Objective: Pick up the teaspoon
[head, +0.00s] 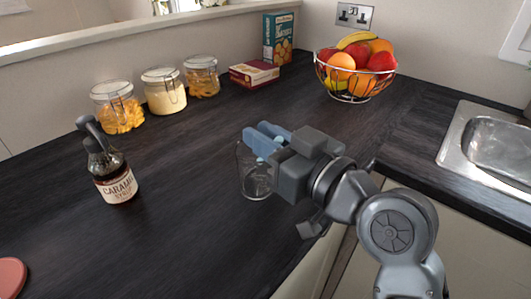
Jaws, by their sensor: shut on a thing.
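My gripper (262,138) has blue fingers and is at the rim of a clear drinking glass (257,183) on the dark worktop, near its front edge. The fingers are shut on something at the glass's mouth. What they hold is mostly hidden by the fingers and my gripper body. I cannot make out a teaspoon clearly in this view. The glass looks upright, and its right side is partly covered by my gripper.
A caramel syrup bottle (112,178) with a pump stands left. Several jars (164,93), a red box (254,73) and a teal box (278,40) line the back. A wire fruit bowl (352,86) stands back right, with a sink (453,149) farther right. Worktop between bottle and glass is clear.

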